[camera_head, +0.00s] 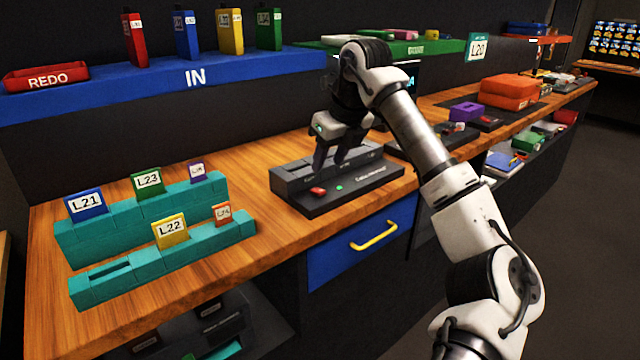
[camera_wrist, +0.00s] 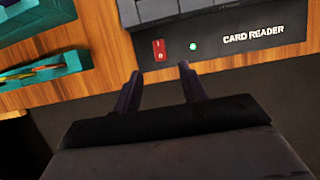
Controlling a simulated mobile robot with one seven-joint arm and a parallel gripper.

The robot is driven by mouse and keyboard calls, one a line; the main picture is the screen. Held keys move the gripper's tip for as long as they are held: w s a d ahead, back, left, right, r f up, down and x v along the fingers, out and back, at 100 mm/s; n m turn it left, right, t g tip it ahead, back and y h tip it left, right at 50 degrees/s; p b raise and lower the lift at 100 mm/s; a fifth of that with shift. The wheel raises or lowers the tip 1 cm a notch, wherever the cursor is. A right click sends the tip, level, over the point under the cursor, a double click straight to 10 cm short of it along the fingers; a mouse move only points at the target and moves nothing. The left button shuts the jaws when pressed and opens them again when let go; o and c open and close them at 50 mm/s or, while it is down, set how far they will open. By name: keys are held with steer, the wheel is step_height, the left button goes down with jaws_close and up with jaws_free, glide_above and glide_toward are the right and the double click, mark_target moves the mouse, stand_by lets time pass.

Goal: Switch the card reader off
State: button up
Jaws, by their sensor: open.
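The card reader (camera_head: 345,190) is a dark grey box on the wooden counter, with a red rocker switch (camera_head: 318,191) and a lit green light (camera_head: 339,187) on its front face. In the wrist view the red switch (camera_wrist: 159,50) shows two white marks, the green light (camera_wrist: 193,46) is lit, and the label "CARD READER" (camera_wrist: 253,34) is to their right. My gripper (camera_head: 329,160) hangs over the reader, fingers down. In the wrist view its two fingertips (camera_wrist: 160,70) are apart with nothing between them, just below the switch and light in the picture. I cannot see contact.
Teal racks (camera_head: 140,230) with labelled cards stand on the counter to the left. A blue drawer with a yellow handle (camera_head: 374,236) is below the reader. A blue "IN" shelf (camera_head: 195,78) runs behind. Bare counter (camera_head: 250,190) lies between racks and reader.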

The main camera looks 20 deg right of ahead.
mark_target(318, 190)
steer(key=x, duration=0.8)
steer(key=shift+f, duration=0.1)
